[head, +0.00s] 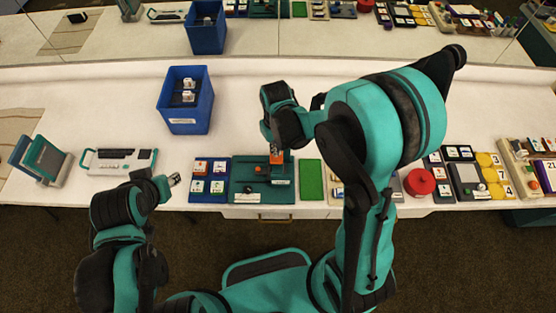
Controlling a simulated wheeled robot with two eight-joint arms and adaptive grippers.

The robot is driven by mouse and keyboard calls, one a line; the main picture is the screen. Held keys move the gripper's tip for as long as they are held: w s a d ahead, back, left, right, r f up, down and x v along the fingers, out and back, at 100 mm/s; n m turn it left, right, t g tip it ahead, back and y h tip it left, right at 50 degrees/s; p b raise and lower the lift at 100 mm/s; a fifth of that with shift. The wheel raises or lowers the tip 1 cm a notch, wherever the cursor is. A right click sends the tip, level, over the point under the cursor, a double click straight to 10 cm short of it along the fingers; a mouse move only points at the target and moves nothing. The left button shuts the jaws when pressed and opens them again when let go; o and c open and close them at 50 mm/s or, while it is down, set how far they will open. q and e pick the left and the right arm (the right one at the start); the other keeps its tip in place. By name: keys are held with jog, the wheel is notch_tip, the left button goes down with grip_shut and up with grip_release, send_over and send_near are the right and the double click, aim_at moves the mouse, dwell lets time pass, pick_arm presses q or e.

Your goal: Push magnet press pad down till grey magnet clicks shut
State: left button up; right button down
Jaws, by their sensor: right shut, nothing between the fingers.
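A teal board (240,194) lies at the front edge of the table and carries an orange pad (276,158) on its far right part. My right gripper (272,146) is shut and empty, pointing down right at the orange pad; I cannot tell whether it touches it. A small red knob (257,169) and a dark knob (247,189) sit on the board. I cannot make out a grey magnet; it is hidden or too small. My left gripper (174,180) is over the table's front edge, left of the board, apart from it; its opening is unclear.
A blue bin (171,122) with white-labelled items stands behind. Blue and red labelled tiles (208,178) lie left of the board, a green mat (312,180) right of it. A white device (122,161) lies left. Free white table stretches behind the board.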

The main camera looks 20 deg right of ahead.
jog(key=shift+f+b, duration=1.4)
jog(key=shift+f, duration=0.2)
jog(key=shift+r+p, duration=2.85)
jog(key=shift+r, duration=1.05)
jog(key=shift+s+d+r+b, duration=0.15)
jog(key=shift+r+b, duration=0.05)
jog(key=shift+b, duration=0.2)
jog(key=s+d+r+m+t+b, duration=0.2)
jog(key=s+d+r+t+b, duration=0.1)
jog(key=s+t+b, duration=0.4)
jog(key=s+d+b, duration=0.1)
jog(key=s, duration=0.2)
jog(key=shift+d+r+m+b, duration=0.2)
jog(key=shift+r+m+b, duration=0.2)
